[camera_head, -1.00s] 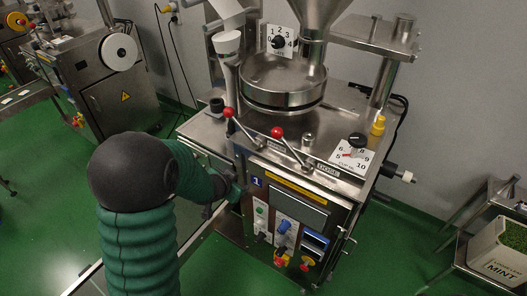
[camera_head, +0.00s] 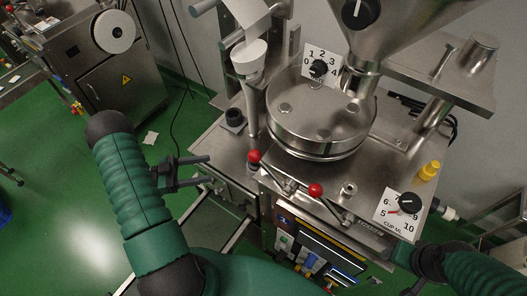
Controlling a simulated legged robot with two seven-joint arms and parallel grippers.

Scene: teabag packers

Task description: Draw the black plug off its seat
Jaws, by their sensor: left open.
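The black plug (camera_head: 234,117) sits upright on a small square metal seat (camera_head: 235,127) at the left of the machine's top, left of the white funnel. My left gripper (camera_head: 205,170) is open and empty, with its two dark fingers apart and pointing right. It is in front of and left of the plug, with a clear gap in the picture; its height against the plug is hard to judge. Part of my right arm (camera_head: 432,262) shows at the lower right, but its gripper does not show.
A white funnel (camera_head: 249,57) on a post and a round steel drum (camera_head: 318,118) stand right of the plug. Two red-knobbed levers (camera_head: 255,156) stick up in front. A yellow plug (camera_head: 430,170) and a dial (camera_head: 409,202) are at the right.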

